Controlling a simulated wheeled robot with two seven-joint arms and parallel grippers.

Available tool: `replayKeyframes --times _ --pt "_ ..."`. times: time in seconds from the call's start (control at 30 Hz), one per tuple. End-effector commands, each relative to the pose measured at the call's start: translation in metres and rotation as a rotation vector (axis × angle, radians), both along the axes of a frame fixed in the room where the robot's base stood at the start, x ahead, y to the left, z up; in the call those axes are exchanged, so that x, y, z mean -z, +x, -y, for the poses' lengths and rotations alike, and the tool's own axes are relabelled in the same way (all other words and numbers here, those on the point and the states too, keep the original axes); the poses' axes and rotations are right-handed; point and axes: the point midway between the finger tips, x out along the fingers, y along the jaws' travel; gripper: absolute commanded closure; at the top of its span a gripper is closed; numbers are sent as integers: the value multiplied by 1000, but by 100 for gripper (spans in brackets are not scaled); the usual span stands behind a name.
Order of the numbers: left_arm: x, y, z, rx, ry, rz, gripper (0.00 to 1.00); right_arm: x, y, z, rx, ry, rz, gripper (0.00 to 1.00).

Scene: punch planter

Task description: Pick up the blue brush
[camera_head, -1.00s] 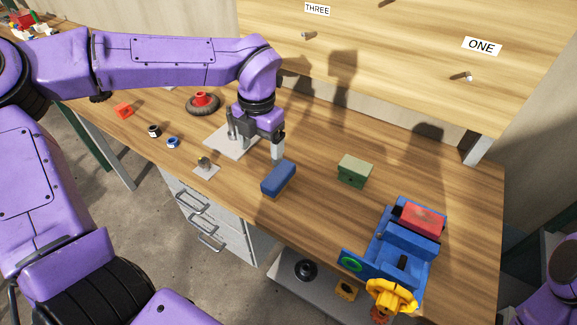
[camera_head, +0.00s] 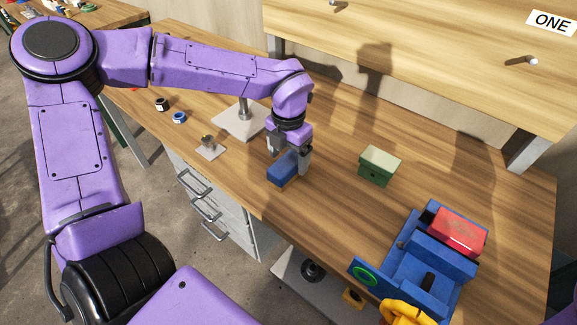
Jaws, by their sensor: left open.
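The blue brush (camera_head: 281,171) is a blue block lying on the wooden workbench near its front edge. My left gripper (camera_head: 288,163) points down over it, with its fingers apart and the brush between or right beside them. The gripper hides the brush's far part, and I cannot tell whether the fingers touch it. My right gripper is not in view.
A green block (camera_head: 379,165) stands to the right of the brush. A blue vise (camera_head: 418,262) with a red block (camera_head: 459,231) sits at the front right. A grey plate with a post (camera_head: 241,121) and a small plate with a peg (camera_head: 210,147) are to the left.

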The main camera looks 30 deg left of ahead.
Motion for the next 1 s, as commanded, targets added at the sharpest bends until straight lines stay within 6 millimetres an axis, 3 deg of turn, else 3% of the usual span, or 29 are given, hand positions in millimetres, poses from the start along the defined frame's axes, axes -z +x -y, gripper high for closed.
replayKeyframes --times 0.2,0.47,0.6,0.67,1.0 --pt "37 1 -1 0 1 -3 17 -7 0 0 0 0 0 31" --pt "42 1 -2 -3 0 0 17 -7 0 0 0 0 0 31" --pt "42 1 -2 -3 0 0 63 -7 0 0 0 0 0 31" --pt "42 1 -2 -3 0 0 77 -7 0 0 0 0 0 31" --pt "36 2 -2 -2 1 2 77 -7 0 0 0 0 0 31"
